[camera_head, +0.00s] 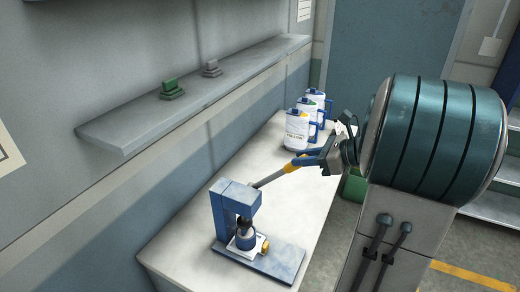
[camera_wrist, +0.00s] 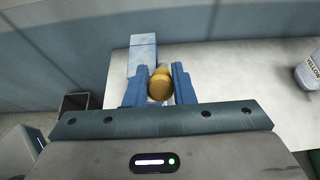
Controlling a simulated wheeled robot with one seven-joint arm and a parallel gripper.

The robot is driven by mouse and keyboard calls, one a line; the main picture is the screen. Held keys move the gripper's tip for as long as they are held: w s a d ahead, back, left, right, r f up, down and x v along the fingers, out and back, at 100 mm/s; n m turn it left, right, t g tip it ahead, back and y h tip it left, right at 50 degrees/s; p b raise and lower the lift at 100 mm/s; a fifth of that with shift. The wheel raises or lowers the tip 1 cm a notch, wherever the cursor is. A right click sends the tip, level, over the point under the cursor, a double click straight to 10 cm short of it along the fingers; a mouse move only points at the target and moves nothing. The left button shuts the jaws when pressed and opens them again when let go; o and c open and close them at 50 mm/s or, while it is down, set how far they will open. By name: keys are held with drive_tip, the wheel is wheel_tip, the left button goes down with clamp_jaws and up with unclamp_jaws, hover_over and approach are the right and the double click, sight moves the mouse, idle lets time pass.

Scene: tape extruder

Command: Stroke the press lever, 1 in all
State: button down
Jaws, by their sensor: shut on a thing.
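The blue press (camera_head: 235,202) stands on the pale bench, with a blue base plate reaching to the right. Its lever (camera_head: 272,179) sticks out up and to the right, with a yellow grip (camera_head: 298,163) at its end. My gripper (camera_head: 308,160) is shut on the yellow grip. In the wrist view, my gripper's two blue fingers (camera_wrist: 159,88) flank the rounded yellow grip end (camera_wrist: 159,82), and the press (camera_wrist: 143,47) shows behind it. A dark round part and a small yellow piece (camera_head: 264,246) sit under the press head.
Several white jugs with blue handles (camera_head: 297,128) stand at the back of the bench (camera_head: 185,240). A wall shelf (camera_head: 130,130) holds a green piece (camera_head: 171,89) and a grey piece (camera_head: 211,69). The bench is clear left of the jugs.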

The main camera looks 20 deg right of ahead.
drive_tip(key=shift+w+a+r+p, duration=0.5)
drive_tip(key=shift+w+a+r, duration=0.1)
drive_tip(key=shift+r, duration=0.1)
drive_tip(key=shift+w+a+r+p, duration=0.45)
drive_tip(key=shift+w+a+r, duration=0.1)
drive_tip(key=shift+r, duration=0.15)
drive_tip(key=shift+w+a+r+p, duration=0.35)
drive_tip(key=shift+w+r, duration=0.05)
drive_tip(key=w+a+r+p, duration=0.1)
drive_tip(key=w+a+r, duration=0.1)
drive_tip(key=w+a, duration=0.2)
drive_tip(key=shift+r, duration=0.1)
drive_tip(key=shift+w+a+r, duration=0.1)
drive_tip(key=shift+w+a, duration=0.1)
drive_tip(key=shift+a, duration=0.05)
drive_tip(key=c, duration=1.2)
unclamp_jaws()
drive_tip(key=shift+o, duration=0.3)
drive_tip(key=shift+d, duration=0.1)
